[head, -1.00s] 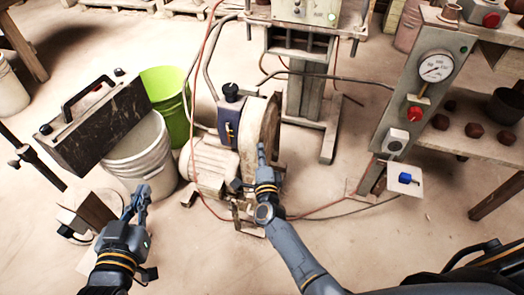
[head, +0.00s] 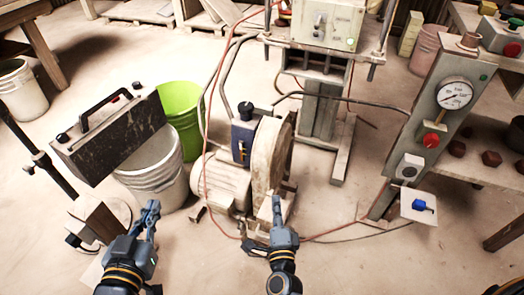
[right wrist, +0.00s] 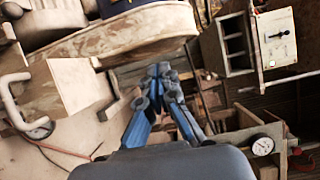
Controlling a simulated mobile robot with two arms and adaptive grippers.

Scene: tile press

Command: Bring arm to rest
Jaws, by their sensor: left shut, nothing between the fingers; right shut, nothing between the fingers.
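My left gripper (head: 150,215) is at the lower left in the head view, shut and empty, in front of the white bucket. My right gripper (head: 277,205) is at the lower middle, in front of the grinder's wheel in the picture. It is shut with nothing in it, and its closed fingers also show in the right wrist view (right wrist: 160,92). Whether the right fingertips touch the grinder (head: 271,155) cannot be told from the head view.
The press (head: 325,100) stands behind the grinder. A gauge panel (head: 440,110) stands at the right. A red cable (head: 335,232) crosses the floor. Open floor lies at lower right.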

